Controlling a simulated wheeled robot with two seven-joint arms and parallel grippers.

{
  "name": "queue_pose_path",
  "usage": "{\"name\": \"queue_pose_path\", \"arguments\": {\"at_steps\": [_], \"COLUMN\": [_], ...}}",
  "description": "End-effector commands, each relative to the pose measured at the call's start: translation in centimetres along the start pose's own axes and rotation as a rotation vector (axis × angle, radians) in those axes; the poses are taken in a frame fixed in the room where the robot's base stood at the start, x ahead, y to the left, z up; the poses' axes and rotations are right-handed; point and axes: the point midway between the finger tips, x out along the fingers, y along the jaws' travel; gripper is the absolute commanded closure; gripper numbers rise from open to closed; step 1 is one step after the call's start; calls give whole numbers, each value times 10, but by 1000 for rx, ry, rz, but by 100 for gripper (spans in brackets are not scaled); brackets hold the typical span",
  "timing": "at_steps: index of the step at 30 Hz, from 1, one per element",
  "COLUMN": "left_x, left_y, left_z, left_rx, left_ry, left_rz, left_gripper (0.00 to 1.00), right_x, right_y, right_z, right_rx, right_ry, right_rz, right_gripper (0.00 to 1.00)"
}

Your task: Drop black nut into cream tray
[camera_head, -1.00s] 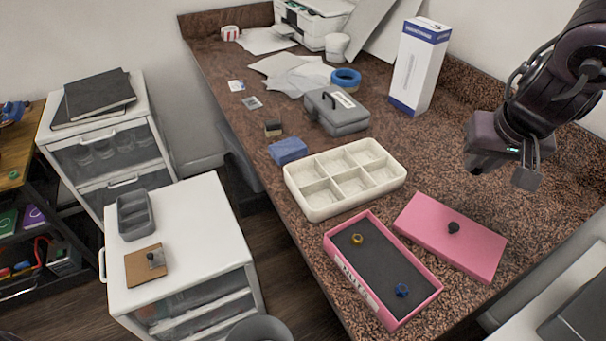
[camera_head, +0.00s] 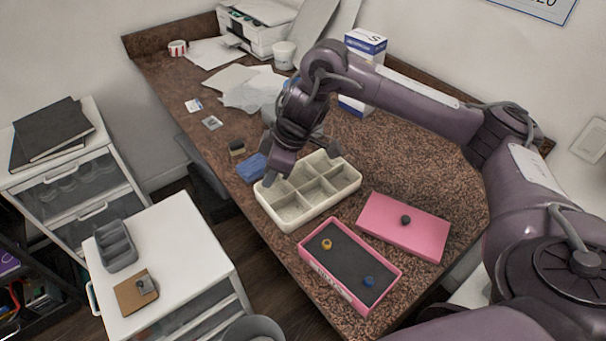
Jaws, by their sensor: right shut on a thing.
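The cream tray (camera_head: 304,219) lies on the granite-patterned bench, with several open compartments that look empty where I can see them. My right gripper (camera_head: 276,178) comes down from above, over the left end of the tray, and hides part of that end. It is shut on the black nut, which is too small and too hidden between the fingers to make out. My left gripper is not in view.
A pink box (camera_head: 350,295) holds a gold nut (camera_head: 326,244) and a blue nut (camera_head: 367,281). Its pink lid (camera_head: 425,235), with a black knob (camera_head: 405,220), lies beside it. A blue block (camera_head: 252,168) sits left of the tray. My right arm crosses above the bench's right side.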

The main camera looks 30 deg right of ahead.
Motion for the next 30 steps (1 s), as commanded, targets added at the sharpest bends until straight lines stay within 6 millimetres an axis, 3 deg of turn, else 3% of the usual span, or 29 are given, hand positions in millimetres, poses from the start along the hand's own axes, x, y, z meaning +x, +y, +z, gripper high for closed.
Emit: {"name": "queue_pose_path", "arguments": {"at_steps": [1, 3, 12, 20, 30], "left_x": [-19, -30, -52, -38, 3], "left_y": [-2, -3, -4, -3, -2], "left_z": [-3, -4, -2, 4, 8], "left_rx": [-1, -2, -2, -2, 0], "left_ry": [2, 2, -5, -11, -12], "left_rz": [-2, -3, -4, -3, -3], "left_gripper": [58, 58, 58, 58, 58], "right_x": [-5, -4, 0, 14, 51], "right_y": [0, 2, 7, 8, 8], "right_z": [9, 22, 66, 75, 90], "right_rx": [-42, -111, -290, -309, -309], "right_ry": [-5, -5, -2, -1, -1], "right_rz": [-30, -58, -124, -128, -127], "right_gripper": [100, 100, 100, 100, 100]}}
